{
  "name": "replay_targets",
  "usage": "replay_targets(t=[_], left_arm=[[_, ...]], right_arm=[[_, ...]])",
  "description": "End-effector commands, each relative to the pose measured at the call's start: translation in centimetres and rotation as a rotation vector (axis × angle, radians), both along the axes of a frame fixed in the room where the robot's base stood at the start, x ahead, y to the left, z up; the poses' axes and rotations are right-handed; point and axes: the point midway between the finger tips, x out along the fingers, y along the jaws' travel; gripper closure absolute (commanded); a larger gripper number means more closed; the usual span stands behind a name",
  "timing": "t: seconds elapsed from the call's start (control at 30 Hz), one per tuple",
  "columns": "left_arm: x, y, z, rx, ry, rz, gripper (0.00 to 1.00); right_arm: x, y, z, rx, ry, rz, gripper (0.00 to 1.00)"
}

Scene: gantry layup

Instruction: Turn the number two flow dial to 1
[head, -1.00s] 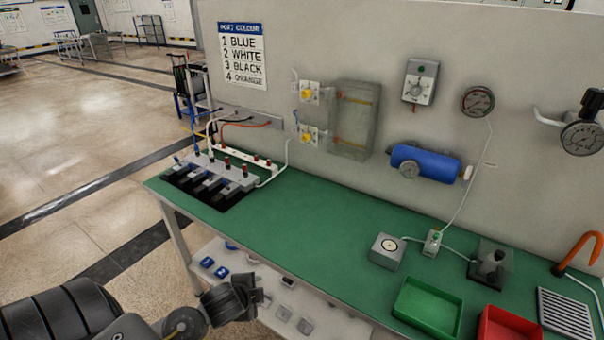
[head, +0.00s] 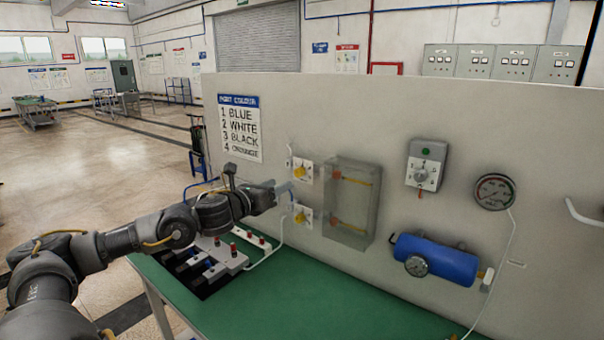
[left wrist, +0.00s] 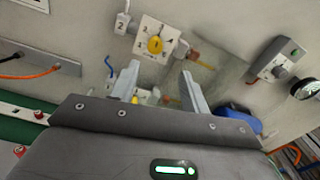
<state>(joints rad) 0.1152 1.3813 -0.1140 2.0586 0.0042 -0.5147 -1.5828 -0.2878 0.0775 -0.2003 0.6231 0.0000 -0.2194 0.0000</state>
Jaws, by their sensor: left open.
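Two white plates with yellow dials are mounted one above the other on the grey wall panel. The upper dial (head: 300,172) also shows in the left wrist view (left wrist: 155,45), beside a tag marked 2; its exact setting is too small to read. The lower dial (head: 302,217) is partly hidden behind my fingers in the left wrist view. My left gripper (head: 286,188) is open and empty, with its fingers pointing toward the panel. It shows in the left wrist view (left wrist: 162,80) just below the upper dial, apart from it. My right gripper is out of view.
A clear box (head: 350,205) with yellow fittings juts out right of the dials. A blue tank (head: 436,260), a control box (head: 427,165) and a gauge (head: 494,191) are farther right. A manifold with red knobs (head: 233,250) stands below my left arm. The green bench (head: 340,305) is clear in front.

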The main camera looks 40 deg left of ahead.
Motion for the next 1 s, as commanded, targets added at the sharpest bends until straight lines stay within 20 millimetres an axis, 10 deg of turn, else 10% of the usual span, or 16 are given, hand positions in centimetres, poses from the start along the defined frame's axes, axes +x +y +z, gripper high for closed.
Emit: replay_targets(t=[0.37,1.0], left_arm=[[0.1,1.7,0.6,0.001,-0.007,0.03,0.54],[9.2,1.2,0.3,0.002,0.0,0.017,0.54]], right_arm=[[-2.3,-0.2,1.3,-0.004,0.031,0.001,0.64],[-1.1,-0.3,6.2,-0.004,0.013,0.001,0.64]])
